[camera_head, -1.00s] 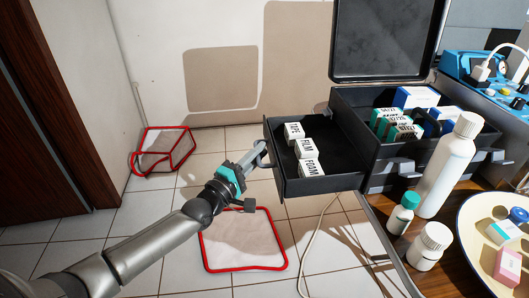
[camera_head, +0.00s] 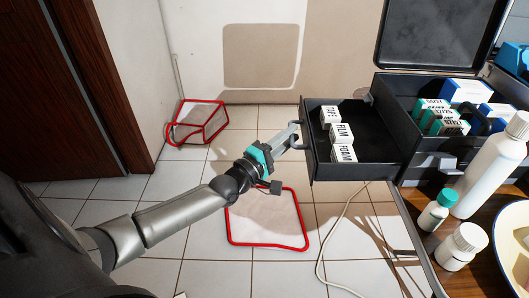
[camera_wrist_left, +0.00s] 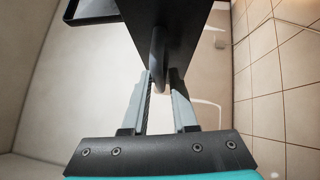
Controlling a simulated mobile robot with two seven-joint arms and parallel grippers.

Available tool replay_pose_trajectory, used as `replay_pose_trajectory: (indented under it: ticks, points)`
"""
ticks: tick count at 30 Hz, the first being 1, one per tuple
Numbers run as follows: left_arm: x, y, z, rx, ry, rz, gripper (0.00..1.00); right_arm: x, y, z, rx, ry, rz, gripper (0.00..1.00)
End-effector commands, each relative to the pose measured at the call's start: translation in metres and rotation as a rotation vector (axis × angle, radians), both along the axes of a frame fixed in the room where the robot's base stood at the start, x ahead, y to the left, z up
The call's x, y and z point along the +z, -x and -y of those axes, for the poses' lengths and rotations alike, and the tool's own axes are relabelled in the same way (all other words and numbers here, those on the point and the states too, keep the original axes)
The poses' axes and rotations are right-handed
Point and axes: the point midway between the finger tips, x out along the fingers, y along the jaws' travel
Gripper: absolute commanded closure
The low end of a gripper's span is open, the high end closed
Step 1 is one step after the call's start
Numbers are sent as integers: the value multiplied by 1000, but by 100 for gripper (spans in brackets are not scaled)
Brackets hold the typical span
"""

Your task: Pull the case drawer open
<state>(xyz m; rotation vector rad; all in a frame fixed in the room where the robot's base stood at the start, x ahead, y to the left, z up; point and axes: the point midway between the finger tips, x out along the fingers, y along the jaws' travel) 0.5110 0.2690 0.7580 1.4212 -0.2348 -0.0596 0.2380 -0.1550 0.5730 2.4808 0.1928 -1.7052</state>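The case drawer (camera_head: 375,165) stands pulled out from the left side of the dark case (camera_head: 385,90), over open floor. Three white boxes marked TAPE, FILM and FOAM (camera_head: 344,153) lie in it. The drawer handle (camera_head: 298,139) is on its outer left face. My left gripper (camera_head: 292,132) is at this handle. The drawer's outer face (camera_wrist_left: 185,25) shows just beyond. My right gripper is out of view.
The case lid is up; small boxes (camera_head: 468,91) fill the case. White bottles (camera_head: 490,165) stand on the wooden table beside a round tray (camera_head: 508,250). Below, a red-edged mat (camera_head: 268,218), a red-framed bin (camera_head: 203,122) and a pale cable (camera_head: 335,225) lie on the tiled floor.

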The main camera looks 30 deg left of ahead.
Motion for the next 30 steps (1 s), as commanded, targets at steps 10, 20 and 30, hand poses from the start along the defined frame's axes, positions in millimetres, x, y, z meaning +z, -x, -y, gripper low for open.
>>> replay_pose_trajectory:
  ticks: [10,20,30]
  points:
    - [-6,58,-11,-1,-2,-6,74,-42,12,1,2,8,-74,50]
    - [-14,114,-21,-1,0,-6,74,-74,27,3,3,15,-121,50]
    - [-17,138,-25,0,0,-1,74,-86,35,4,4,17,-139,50]
